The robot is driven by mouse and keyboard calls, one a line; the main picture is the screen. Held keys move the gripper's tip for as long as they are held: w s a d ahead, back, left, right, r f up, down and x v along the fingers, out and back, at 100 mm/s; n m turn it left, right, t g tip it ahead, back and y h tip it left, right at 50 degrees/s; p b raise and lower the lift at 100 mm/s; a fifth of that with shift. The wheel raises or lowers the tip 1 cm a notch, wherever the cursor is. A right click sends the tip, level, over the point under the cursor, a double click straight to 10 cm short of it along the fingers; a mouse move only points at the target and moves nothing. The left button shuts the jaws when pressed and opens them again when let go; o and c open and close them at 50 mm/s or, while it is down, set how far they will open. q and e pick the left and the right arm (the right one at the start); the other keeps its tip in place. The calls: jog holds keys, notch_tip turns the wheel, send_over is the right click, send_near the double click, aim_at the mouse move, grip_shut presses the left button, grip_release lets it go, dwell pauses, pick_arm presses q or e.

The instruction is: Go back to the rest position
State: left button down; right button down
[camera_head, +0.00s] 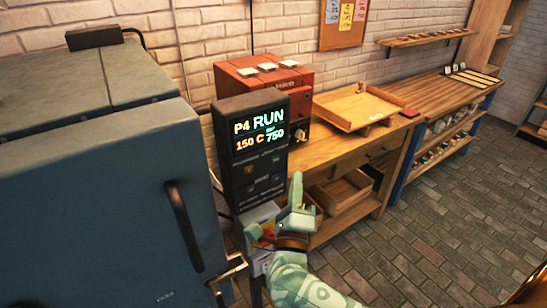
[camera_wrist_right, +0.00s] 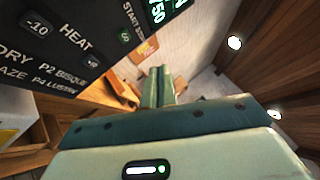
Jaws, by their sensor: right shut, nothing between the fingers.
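My right gripper (camera_head: 297,190) is in front of the wooden bench in the head view, close to the right edge of the kiln controller. Its fingers point up and are shut with nothing between them. The shut fingers also show in the right wrist view (camera_wrist_right: 158,86), beside the controller's button panel. The controller (camera_head: 262,150) is a dark box whose screen reads P4 RUN, 150 C, 750. I cannot tell from these views whether the fingers touch it. My left gripper is not in view.
The big blue-grey kiln (camera_head: 90,200) with a dark handle fills the left. A red box (camera_head: 240,80) and a wooden tray (camera_head: 355,118) stand on the bench (camera_head: 335,160). A longer shelf bench (camera_head: 450,95) is beyond. The brick floor (camera_head: 450,230) at the right is clear.

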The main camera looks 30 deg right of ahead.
jog(key=w+a+f+n+y, duration=0.1)
jog(key=a+f+n+y, duration=0.1)
jog(key=f+n+y, duration=0.2)
jog(key=w+a+f+n+t+y, duration=0.1)
jog(key=a+f+n+y, duration=0.2)
jog(key=n, duration=0.7)
jog(key=w+a+f+n+y, duration=0.2)
jog(key=a+f+n+y, duration=0.1)
jog(key=f+n+y, duration=0.4)
jog(key=shift+w+a+n+t+y, duration=0.1)
jog(key=shift+a+n+t+y, duration=0.2)
jog(key=shift+y, duration=0.4)
jog(key=s+d+f+n+g, duration=0.1)
jog(key=s+f+n+g, duration=0.4)
jog(key=f, duration=0.9)
jog(key=s+d+f+n+g, duration=0.25)
jog(key=s+f+g, duration=0.35)
jog(key=f, duration=0.8)
jog(key=s+d+f+n+g+h, duration=0.1)
jog(key=s+d+f+n+g, duration=0.15)
jog(key=s+f, duration=0.85)
jog(key=s+f+g, duration=0.2)
jog(key=s+g, duration=0.1)
jog(key=s, duration=0.9)
jog(key=s+f+n+g+h, duration=0.1)
jog(key=s+f+g, duration=0.1)
jog(key=s, duration=1.1)
jog(key=shift+g, duration=0.55)
